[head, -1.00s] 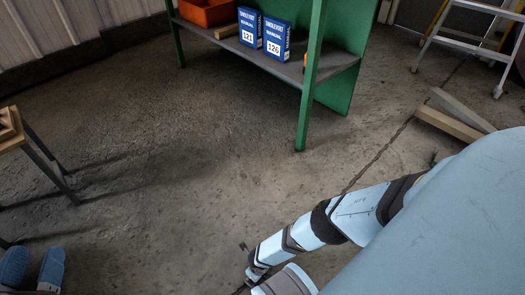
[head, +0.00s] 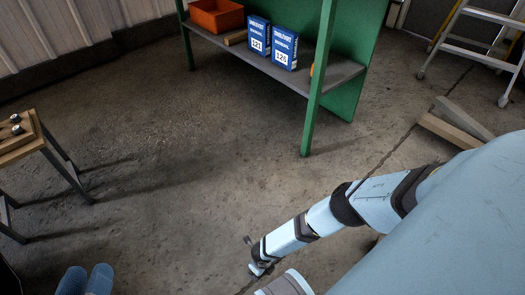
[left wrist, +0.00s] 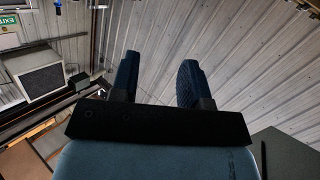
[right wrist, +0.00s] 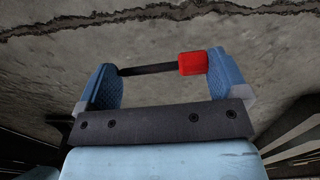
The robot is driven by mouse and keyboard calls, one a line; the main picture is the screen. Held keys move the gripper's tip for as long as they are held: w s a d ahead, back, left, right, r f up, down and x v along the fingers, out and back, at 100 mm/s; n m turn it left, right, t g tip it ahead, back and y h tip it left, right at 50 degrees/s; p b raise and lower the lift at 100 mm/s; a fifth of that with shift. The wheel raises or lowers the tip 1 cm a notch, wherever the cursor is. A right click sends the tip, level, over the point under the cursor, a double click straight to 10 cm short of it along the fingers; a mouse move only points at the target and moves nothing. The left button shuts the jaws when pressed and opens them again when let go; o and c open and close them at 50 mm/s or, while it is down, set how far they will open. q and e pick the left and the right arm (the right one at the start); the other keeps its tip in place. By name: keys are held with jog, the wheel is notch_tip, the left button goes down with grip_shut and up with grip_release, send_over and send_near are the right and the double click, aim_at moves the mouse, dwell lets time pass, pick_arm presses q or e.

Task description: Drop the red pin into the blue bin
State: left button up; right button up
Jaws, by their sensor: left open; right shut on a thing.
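In the right wrist view a red pin (right wrist: 193,63), with a red block-like head and a dark shaft, lies lengthwise between the two blue fingers of my right gripper (right wrist: 163,78). The head is against the right finger and the shaft reaches the left finger, so the gripper is shut on it. The concrete floor is behind it. My left gripper (head: 85,281) shows at the lower left edge of the head view. In the left wrist view (left wrist: 158,80) its fingers are apart with nothing between them. I see no blue bin in any view.
A green shelf unit (head: 309,120) holds an orange bin (head: 217,15) and two blue manual boxes (head: 258,37). A wooden-topped table (head: 18,146) with small dark knobs stands left. The middle floor is clear.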

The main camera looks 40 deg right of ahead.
pick_arm(q)
notch_tip(320, 180, up, 8)
jog(key=n+t+p, duration=0.1)
jog(key=t+p, duration=0.2)
jog(key=p, duration=0.1)
jog(key=shift+a, duration=0.3)
pick_arm(e)
notch_tip(320, 180, up, 10)
jog(key=shift+r, duration=0.25)
pick_arm(q)
jog(key=shift+r, duration=0.1)
